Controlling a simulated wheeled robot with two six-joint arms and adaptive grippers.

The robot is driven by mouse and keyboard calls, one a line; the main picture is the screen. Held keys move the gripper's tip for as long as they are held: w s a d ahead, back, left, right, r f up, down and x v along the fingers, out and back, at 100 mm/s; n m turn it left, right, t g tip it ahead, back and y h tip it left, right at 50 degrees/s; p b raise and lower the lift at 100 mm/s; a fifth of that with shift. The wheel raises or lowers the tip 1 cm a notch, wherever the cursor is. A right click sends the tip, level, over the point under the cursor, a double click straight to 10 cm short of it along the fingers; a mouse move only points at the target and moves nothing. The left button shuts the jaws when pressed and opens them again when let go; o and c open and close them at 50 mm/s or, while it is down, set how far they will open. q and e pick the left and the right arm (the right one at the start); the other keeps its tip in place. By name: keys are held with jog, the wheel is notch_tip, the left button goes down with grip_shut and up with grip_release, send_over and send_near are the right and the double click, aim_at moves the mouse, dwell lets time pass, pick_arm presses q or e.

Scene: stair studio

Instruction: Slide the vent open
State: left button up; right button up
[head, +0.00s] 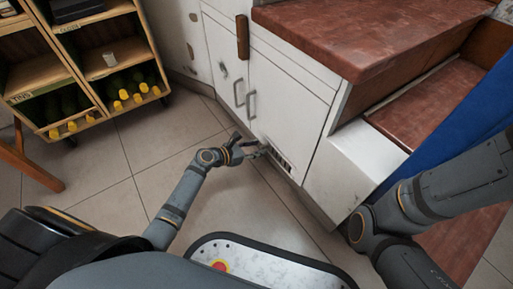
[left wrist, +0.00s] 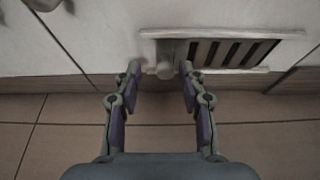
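The vent (head: 283,161) is a small slotted plate low on the white cabinet front. In the left wrist view the vent (left wrist: 238,52) has several dark slots to the right of a pale knob (left wrist: 165,70). My left gripper (head: 257,148) is at the vent's left end in the head view. In the left wrist view my left gripper (left wrist: 160,69) is open, with one fingertip on each side of the knob and a gap on both sides. My right arm is at the right of the head view, but its gripper is out of view.
The white cabinet (head: 290,88) under red-brown steps (head: 365,32) has two doors with handles (head: 251,105). A wooden shelf with bottles (head: 125,95) stands at the left. A blue cloth (head: 460,120) hangs at the right. Tiled floor (head: 125,165) is clear left of the gripper.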

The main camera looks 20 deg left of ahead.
pick_arm(q)
jog(key=v, duration=1.2)
jog(key=shift+s, duration=0.1)
